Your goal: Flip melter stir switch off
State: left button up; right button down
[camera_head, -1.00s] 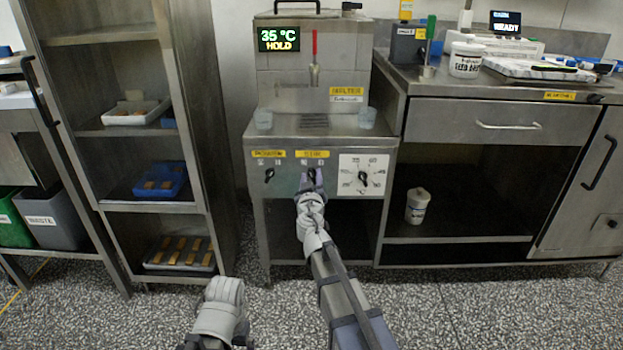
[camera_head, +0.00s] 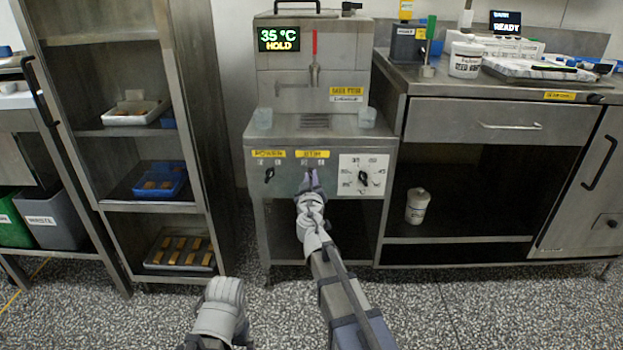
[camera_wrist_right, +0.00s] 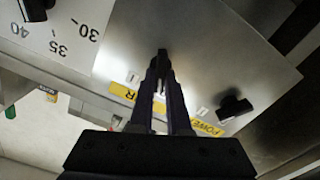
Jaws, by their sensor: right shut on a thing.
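The melter (camera_head: 312,70) stands at the back centre, its display reading 35 °C HOLD. Its front panel (camera_head: 285,184) carries the POWER knob (camera_head: 269,175), the stir switch under the yellow STIR label (camera_head: 312,154), and a temperature dial (camera_head: 362,177). My right gripper (camera_head: 311,181) is at the stir switch, its fingers shut on it and mostly hiding it. In the right wrist view the fingertips (camera_wrist_right: 163,62) meet over the switch, and the black POWER knob (camera_wrist_right: 234,106) shows to their right. My left arm is low in the head view; its gripper is not visible.
A rack (camera_head: 150,205) with trays stands at the left. A bench (camera_head: 490,110) with a drawer is at the right, a white tub (camera_head: 418,206) on its lower shelf. Two small clear cups flank the melter. The floor before the melter is free.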

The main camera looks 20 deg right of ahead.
jog(key=shift+n, duration=0.7)
jog(key=c, duration=0.9)
grip_release()
jog(key=v, duration=0.7)
jog(key=shift+s+a, duration=0.15)
jog(key=shift+s, duration=0.25)
